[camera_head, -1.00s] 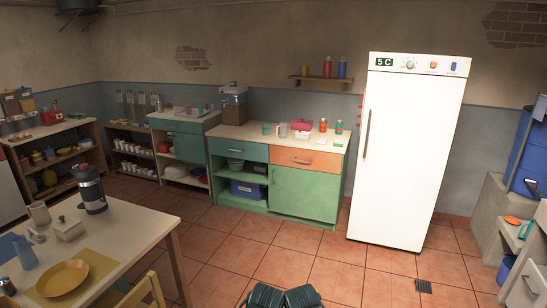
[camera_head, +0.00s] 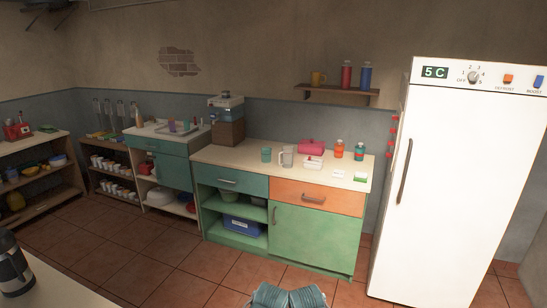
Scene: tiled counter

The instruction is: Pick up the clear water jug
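A clear, greyish jug (camera_head: 287,157) with a handle stands upright on the cream top of the green counter (camera_head: 223,155). It is just right of a small teal cup (camera_head: 266,154) and left of a white box-like item (camera_head: 313,162). I see no gripper on or beside the jug.
A pink container (camera_head: 311,147) and several small bottles stand on the counter's right half. A dispenser (camera_head: 228,130) stands at its left end. The white fridge (camera_head: 440,190) is to the right. The tiled floor (camera_head: 175,270) in front is clear; a table corner (camera_head: 60,285) is lower left.

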